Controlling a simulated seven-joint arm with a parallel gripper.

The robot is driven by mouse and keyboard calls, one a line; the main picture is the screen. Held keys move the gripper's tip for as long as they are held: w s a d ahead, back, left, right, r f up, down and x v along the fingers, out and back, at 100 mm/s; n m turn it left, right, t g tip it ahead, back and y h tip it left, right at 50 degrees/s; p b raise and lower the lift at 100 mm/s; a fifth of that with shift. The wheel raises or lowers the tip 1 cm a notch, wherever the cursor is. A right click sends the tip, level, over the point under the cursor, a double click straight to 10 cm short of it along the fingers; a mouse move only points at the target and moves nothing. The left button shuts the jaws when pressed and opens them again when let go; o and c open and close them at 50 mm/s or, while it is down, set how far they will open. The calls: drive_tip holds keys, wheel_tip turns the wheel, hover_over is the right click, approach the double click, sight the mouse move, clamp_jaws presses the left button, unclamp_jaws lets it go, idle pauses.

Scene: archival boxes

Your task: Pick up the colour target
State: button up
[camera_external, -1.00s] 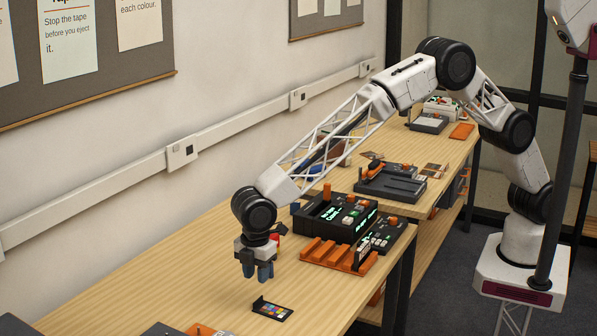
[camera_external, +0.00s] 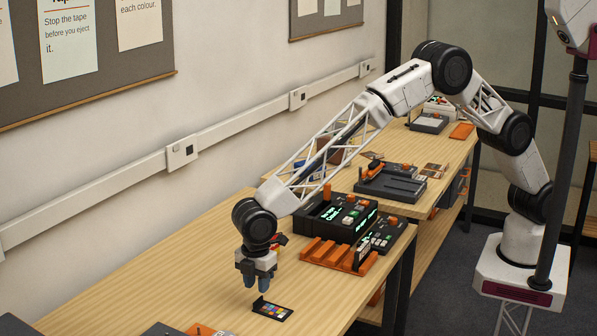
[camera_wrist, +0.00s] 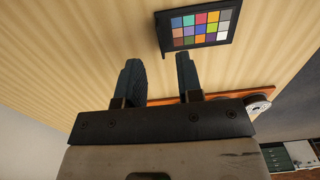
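The colour target (camera_external: 272,309) is a small dark card with a grid of coloured squares and a short raised edge on its left side. It lies on the wooden table near the front edge. In the wrist view the colour target (camera_wrist: 202,25) is at the top, just beyond the fingertips. My gripper (camera_external: 257,285) hangs above the table, a little behind and left of the target. Its two blue fingers (camera_wrist: 160,62) are apart with nothing between them. The height of the fingertips above the table is hard to judge.
A dark tape machine (camera_external: 335,215) with lit displays and an orange rack (camera_external: 325,254) stand right of my gripper. Further equipment (camera_external: 390,184) sits on the far table. An orange item (camera_external: 200,330) lies at the bottom edge. The table left of my gripper is clear.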

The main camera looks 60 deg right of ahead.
sight(273, 308)
drive_tip(key=shift+f, duration=2.35)
drive_tip(key=shift+c, duration=0.4)
clamp_jaws()
